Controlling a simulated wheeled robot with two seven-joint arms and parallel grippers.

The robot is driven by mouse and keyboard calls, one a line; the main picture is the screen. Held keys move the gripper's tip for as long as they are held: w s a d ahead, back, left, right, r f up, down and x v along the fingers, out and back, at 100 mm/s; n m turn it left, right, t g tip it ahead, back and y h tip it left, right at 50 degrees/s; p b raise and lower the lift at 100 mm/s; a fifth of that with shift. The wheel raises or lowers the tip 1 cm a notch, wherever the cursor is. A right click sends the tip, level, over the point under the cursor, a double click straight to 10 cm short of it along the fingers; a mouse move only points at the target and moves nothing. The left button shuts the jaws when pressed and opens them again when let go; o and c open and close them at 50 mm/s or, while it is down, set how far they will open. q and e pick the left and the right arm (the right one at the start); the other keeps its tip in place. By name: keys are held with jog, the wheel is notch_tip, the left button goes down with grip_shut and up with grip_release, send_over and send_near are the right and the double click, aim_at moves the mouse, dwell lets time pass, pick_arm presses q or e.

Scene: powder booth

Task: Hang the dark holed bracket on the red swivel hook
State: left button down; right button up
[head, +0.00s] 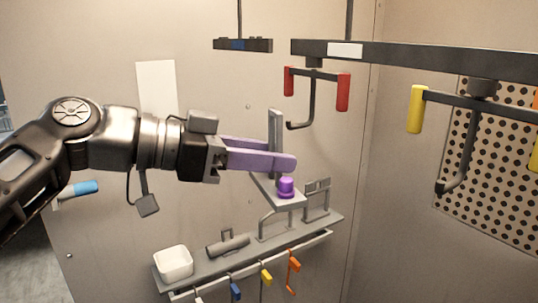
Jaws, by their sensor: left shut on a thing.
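The red swivel hook (312,97) hangs from the overhead rail. It has two red grips on a dark crossbar, and its hook curves to the left at the bottom. My left gripper (284,161) has purple fingers and is shut on a grey L-shaped bracket (275,125). The bracket's upright plate rises above the fingers, and a flat foot lies below them with a purple plug on it. My right gripper is not in view.
A yellow-gripped hook (463,125) hangs at the right. A grey shelf (204,269) below carries a white bin (173,262), a grey cylinder (228,246) and a small holed frame (317,199). A perforated panel (500,165) is at the right.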

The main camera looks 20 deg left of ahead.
pick_arm(q)
jog(key=shift+w+d, duration=0.1)
jog(key=shift+w+d, duration=1.4)
jog(key=shift+w, duration=0.3)
jog(key=shift+f+b, duration=0.15)
jog(key=shift+b, duration=0.35)
jog(key=shift+f+b, duration=0.55)
jog(key=shift+b, duration=0.15)
jog(key=c, duration=0.9)
grip_release()
jog(key=shift+b+v, duration=0.55)
jog(key=shift+v, duration=3.4)
